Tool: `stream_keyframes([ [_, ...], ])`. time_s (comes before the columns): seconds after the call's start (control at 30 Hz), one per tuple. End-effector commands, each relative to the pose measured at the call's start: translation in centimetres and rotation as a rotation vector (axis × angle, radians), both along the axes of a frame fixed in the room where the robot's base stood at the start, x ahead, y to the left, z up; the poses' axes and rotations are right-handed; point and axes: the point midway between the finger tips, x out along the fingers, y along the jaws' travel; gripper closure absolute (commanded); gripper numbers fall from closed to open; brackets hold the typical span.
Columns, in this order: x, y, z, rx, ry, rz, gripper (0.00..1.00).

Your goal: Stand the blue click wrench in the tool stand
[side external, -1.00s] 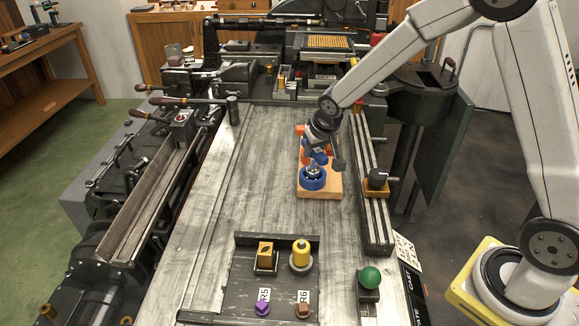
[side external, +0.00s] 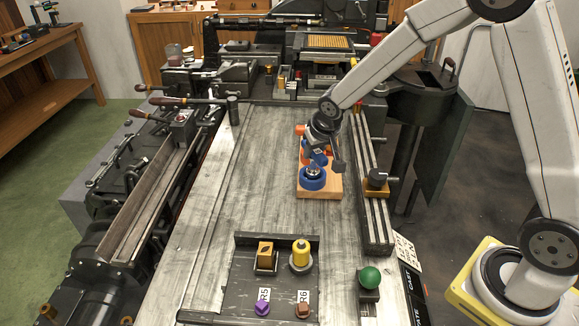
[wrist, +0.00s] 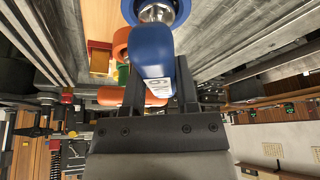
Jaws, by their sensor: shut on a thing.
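The blue click wrench (wrist: 150,48) has a rounded blue body with a white label. My gripper (wrist: 160,84) is shut on it in the wrist view. In the side view, my gripper (side external: 322,153) is over the wooden tool stand (side external: 332,188), and a bit of blue shows under it. A blue ring with a metal centre (side external: 312,178) is at the stand's near end. It also shows at the top of the wrist view (wrist: 158,12). I cannot tell whether the wrench touches the stand; its lower end is hidden.
Orange pieces (wrist: 121,44) and a green piece (wrist: 123,76) are close beside the wrench. A rail (side external: 372,205) runs right of the stand. A dark tray (side external: 240,284) with yellow, purple and brown pieces is at the front. The bed left of the stand is clear.

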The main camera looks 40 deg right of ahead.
Motion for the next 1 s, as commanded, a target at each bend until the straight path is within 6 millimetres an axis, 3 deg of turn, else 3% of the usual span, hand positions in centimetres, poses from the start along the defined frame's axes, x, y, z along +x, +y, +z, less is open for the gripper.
stream_keyframes([
  [0.03,0.0,0.0,-0.1,0.001,0.0,0.0,1.0],
  [0.07,0.0,0.0,-0.1,0.001,0.001,0.0,0.59],
  [0.17,0.0,0.0,-0.1,0.001,0.001,0.0,0.27],
  [0.2,0.0,0.0,-0.1,0.0,0.001,0.0,0.21],
  [0.67,-0.1,0.0,0.2,0.001,0.001,-0.001,0.21],
  [1.0,-1.1,0.3,2.7,0.0,-0.002,0.0,0.21],
])
